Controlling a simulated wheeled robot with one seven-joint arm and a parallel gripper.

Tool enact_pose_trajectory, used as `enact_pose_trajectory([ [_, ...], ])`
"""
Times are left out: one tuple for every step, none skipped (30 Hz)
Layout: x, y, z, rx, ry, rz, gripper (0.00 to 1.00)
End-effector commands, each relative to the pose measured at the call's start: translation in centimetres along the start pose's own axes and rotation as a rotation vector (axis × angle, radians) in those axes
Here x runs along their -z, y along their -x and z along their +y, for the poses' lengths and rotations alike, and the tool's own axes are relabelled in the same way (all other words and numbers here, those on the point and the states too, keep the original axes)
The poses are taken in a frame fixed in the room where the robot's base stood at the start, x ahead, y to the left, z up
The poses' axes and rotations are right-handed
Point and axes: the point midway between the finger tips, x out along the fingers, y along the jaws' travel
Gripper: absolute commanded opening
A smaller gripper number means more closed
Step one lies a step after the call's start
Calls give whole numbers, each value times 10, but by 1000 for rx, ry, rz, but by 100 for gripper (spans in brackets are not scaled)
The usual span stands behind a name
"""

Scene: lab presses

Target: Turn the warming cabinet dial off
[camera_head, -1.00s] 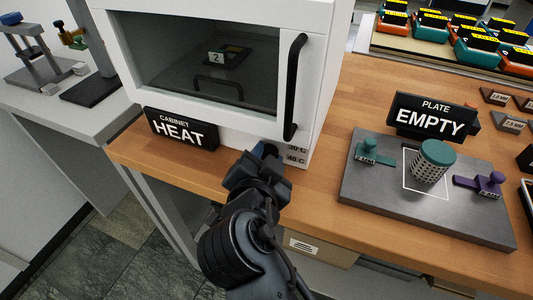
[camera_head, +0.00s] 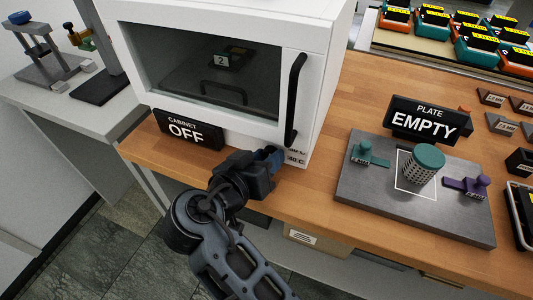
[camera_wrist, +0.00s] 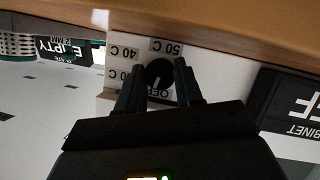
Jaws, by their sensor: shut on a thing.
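The white warming cabinet (camera_head: 325,70) stands on the wooden bench, its door closed. Its sign (camera_head: 187,131) reads "CABINET OFF". In the wrist view, which is upside down, the round black dial (camera_wrist: 158,73) sits on the cabinet's lower front among labels reading 40 C, 50 C and OFF. My gripper (camera_head: 273,157) is at the cabinet's lower right front and hides the dial in the head view. In the wrist view my gripper's fingers (camera_wrist: 159,80) are on either side of the dial, shut on it.
Right of the cabinet, a grey plate (camera_head: 360,195) holds a green-topped cylinder (camera_head: 424,165), beside a "PLATE EMPTY" sign (camera_head: 424,120). A tray of orange and teal blocks (camera_head: 470,45) is at the back right. Bare bench lies between cabinet and plate.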

Motion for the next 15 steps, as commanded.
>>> enact_pose_trajectory([
  [1, 1, 0, -13, 33, -1, 5],
  [1, 1, 0, -21, 52, 0, 5],
  [0, 1, -1, -30, 76, -1, 5],
  [0, 0, -1, -37, 92, -1, 5],
  [0, 0, -1, -43, 108, -1, 5],
  [0, 0, -1, -52, 126, -1, 5],
  [0, 0, -1, -58, 139, -1, 5],
  [0, 0, -1, -63, 152, -1, 5],
  [0, 0, -1, -68, 166, -1, 5],
  [0, 0, -1, -72, 174, -1, 5],
  [0, 0, -1, -75, 183, -1, 5],
  [0, 0, -2, -79, 194, -1, 5],
  [0, 0, -2, -82, 200, -1, 5],
  [-1, 0, -2, -84, 206, -1, 5],
  [-1, 0, -2, -87, 212, -1, 5],
])
